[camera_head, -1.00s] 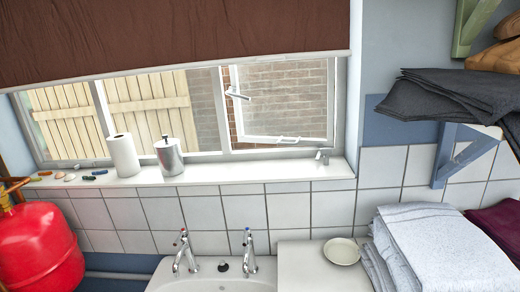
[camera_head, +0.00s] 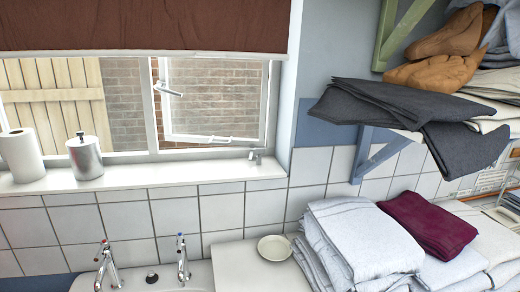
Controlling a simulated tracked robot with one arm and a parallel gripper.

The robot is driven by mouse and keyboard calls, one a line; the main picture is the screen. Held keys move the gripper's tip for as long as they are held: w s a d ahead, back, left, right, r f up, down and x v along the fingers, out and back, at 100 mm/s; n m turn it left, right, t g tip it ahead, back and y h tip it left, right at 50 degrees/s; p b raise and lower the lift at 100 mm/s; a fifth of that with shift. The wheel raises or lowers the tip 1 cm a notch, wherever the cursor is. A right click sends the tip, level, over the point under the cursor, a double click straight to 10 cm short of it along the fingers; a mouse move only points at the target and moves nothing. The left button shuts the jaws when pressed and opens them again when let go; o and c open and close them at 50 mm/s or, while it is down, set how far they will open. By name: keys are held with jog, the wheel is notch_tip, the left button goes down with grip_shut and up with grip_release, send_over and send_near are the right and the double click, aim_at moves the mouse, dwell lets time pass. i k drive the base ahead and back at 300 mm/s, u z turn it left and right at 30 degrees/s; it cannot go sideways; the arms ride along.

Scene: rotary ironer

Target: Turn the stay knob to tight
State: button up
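A casement window (camera_head: 214,98) with a white frame shows left of centre. A white handle (camera_head: 167,90) sits on its left side. A thin white stay bar (camera_head: 207,138) runs along its bottom edge. A small metal fitting (camera_head: 255,156) stands at the right end of the window sill, near the frame corner; it may be the stay knob, but it is too small to tell its setting. My gripper is not in view.
The white sill (camera_head: 130,179) carries a paper roll (camera_head: 20,155) and a metal canister (camera_head: 85,157). Below are a basin with two taps (camera_head: 183,259) and a small dish (camera_head: 275,248). Folded towels (camera_head: 362,240) and a dark cloth on a shelf (camera_head: 400,105) stand at right. A brown blind (camera_head: 140,25) hangs above.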

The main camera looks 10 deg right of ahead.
aim_at(258, 151)
jog(key=u, duration=0.05)
jog(key=i, duration=1.65)
jog(key=z, duration=0.05)
